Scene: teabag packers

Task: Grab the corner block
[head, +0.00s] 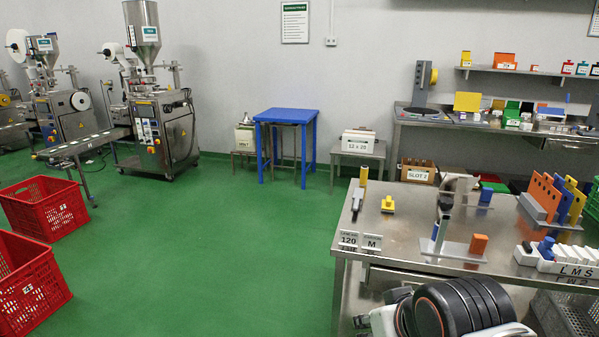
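No block is marked as the corner block, so I cannot tell which it is. On the metal workbench (395,237), an orange block (479,243) stands near the right end of a flat metal plate (452,250). A yellow stepped block (388,204) sits apart on the bare top to the left. A blue block (486,196) stands farther back. A grey curved fixture (461,183) rises behind the plate; its details are unclear. My black ribbed arm part shows at the bottom right. I cannot make out my gripper's fingers anywhere.
Orange and yellow upright plates (546,196) and a white holder (566,262) lettered L M S crowd the bench's right side. Red crates (45,207), a blue table (286,116) and packing machines lie left. Green floor between is clear.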

